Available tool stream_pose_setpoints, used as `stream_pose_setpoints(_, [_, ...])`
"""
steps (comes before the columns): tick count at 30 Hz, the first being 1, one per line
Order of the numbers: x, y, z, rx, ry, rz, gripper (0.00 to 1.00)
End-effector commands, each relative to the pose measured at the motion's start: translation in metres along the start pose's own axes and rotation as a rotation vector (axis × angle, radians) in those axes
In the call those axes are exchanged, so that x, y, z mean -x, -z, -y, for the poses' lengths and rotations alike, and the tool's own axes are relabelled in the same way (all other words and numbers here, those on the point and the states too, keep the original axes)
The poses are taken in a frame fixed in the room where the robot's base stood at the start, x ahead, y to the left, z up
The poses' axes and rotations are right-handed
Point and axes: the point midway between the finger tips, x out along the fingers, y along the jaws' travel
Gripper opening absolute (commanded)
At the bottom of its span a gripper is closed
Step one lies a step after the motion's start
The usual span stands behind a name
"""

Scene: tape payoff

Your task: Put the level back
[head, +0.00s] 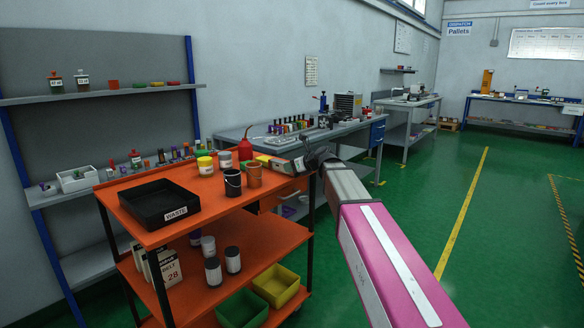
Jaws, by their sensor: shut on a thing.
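My arm reaches in from the lower right, and my gripper (282,166) is over the back right corner of the orange cart, seen from behind. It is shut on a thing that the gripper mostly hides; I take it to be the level. A small yellow patch (263,158) shows just beyond the fingers, and I cannot tell whether it belongs to the held thing. No other level can be made out.
Shelves (110,95) with small bottles stand at the left. A grey workbench (345,133) with tools stands behind. The green floor (495,215) at the right is clear.

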Motion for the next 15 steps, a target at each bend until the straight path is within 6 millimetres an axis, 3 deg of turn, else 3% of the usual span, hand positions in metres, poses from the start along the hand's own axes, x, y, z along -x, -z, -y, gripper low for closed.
stream_pose_setpoints(9, [-0.001, 0.0021, 0.0, 0.0, 0.0, 0.001, 0.02])
stream_pose_setpoints(10, [-0.0009, 0.002, 0.0, 0.0, 0.0, 0.0, 0.46])
stream_pose_setpoints(12, [-0.0008, 0.0018, 0.0, 0.0, 0.0, 0.0, 0.61])
stream_pose_setpoints(15, [-0.0008, 0.0017, 0.0, 0.0, 0.0, 0.0, 0.61])
